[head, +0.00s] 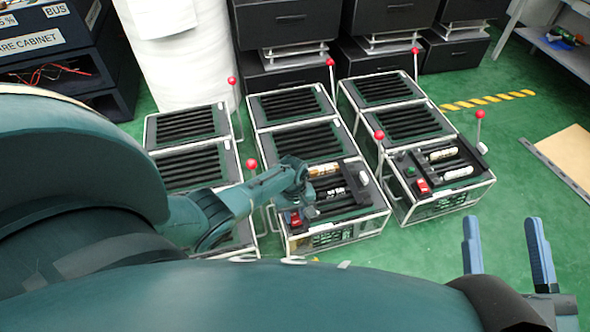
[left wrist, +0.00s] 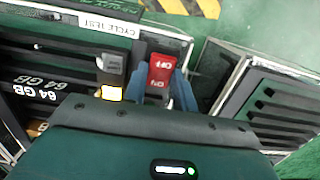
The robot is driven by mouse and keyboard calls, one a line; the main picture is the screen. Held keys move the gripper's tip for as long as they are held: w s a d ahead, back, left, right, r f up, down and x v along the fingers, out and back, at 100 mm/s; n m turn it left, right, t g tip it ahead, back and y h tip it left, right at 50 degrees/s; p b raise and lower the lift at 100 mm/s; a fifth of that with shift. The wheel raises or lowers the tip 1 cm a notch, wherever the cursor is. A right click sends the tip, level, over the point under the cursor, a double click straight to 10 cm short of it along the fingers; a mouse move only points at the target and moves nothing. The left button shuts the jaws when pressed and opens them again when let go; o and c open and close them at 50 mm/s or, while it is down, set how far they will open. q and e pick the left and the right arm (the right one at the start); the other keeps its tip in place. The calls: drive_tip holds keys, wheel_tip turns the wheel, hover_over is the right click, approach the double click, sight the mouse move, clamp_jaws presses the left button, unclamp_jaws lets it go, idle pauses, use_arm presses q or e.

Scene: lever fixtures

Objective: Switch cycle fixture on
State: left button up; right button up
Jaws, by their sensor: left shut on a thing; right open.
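The cycle fixture, a framed box labelled "CYCLE TEST" (left wrist: 108,25) in the left wrist view, is the front box of the middle row (head: 335,235) in the head view. On its front panel is a red switch (head: 296,218) with white ON and OFF lettering; it also shows in the left wrist view (left wrist: 161,72). My left gripper (left wrist: 162,92) is shut on the red switch, with a blue finger at each side. In the head view my left arm reaches over the panel and partly hides it. My right gripper (head: 506,235) is open and empty at the lower right.
A similar box with a red switch (head: 423,186) stands to the right. Levers with red balls, such as one (head: 252,163) left of the fixture, rise between the rows. Memory sticks (left wrist: 40,85) lie in the fixture's slots.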

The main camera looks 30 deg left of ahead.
idle(0.4)
use_arm(q)
drive_tip(key=o, duration=1)
use_arm(e)
drive_tip(key=shift+r, duration=0.1)
use_arm(q)
drive_tip(key=shift+r+p, duration=0.3)
drive_tip(key=shift+r, duration=0.05)
wheel_tip(320, 180, up, 12)
drive_tip(key=a+p, duration=0.1)
drive_tip(key=p, duration=0.7)
drive_tip(key=shift+w+r, duration=0.2)
drive_tip(key=shift+w, duration=0.25)
use_arm(e)
drive_tip(key=h, duration=0.1)
drive_tip(key=d+f+g+h, duration=0.1)
drive_tip(key=shift+s+d+g+h, duration=0.25)
drive_tip(key=shift+d+g+h, duration=0.05)
